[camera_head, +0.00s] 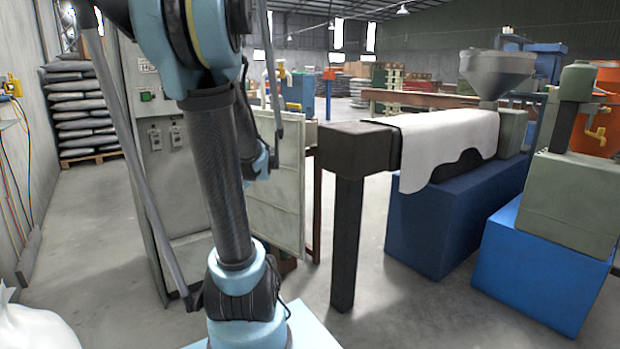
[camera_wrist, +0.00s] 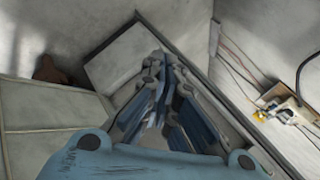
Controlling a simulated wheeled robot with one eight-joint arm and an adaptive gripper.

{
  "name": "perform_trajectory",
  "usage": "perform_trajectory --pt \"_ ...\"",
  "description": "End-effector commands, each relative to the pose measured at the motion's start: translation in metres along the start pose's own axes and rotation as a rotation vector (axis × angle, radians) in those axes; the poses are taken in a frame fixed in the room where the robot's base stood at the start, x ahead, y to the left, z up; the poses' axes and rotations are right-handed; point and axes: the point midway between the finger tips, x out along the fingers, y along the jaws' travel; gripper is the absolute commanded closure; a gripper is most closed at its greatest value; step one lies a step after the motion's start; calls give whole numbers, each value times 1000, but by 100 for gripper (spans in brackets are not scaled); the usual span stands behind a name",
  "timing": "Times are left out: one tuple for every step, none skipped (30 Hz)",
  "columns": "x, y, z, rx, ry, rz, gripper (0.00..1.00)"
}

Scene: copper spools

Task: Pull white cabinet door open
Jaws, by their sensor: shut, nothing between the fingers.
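The pale cabinet (camera_head: 143,94) stands left of centre in the head view, with a green switch and handles on its face. A framed white door panel (camera_head: 288,200) stands at an angle to the right of it, apparently swung outward. My arm hides the part between them, so the hinge is not visible. In the wrist view my gripper (camera_wrist: 158,58) is shut and empty, its fingertips in front of a pale panel (camera_wrist: 118,60); I cannot tell if they touch it. I cannot make out the fingers in the head view.
A dark beam on a post (camera_head: 346,240) stands close right of the door panel. Blue machine bases (camera_head: 440,225) fill the right. A white sack (camera_head: 35,330) lies at lower left. Wires and a yellow fitting (camera_wrist: 262,116) are on the wall. Bare floor lies left of the cabinet.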

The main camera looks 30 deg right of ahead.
Motion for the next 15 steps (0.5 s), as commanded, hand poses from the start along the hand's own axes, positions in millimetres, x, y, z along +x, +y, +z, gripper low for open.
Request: perform_trajectory --pt "0 5 -20 33 25 -25 100" --pt "-1 8 -30 51 39 -41 100" --pt "-2 11 -43 74 58 -63 100" --pt "-2 14 -53 91 72 -81 100" --pt "-3 17 -63 108 87 -97 100" --pt "-4 22 -76 130 107 -119 100" --pt "-6 26 -86 147 123 -135 100" --pt "-7 30 -96 164 139 -153 100" --pt "-9 37 -109 186 160 -175 100" --pt "-11 43 -119 202 176 -191 100" --pt "-13 48 -128 217 192 -208 100" --pt "-16 56 -141 238 215 -230 100" --pt "-18 62 -150 254 231 -247 100" --pt "-21 69 -159 269 248 -263 100" --pt "-24 78 -170 288 270 -285 100"
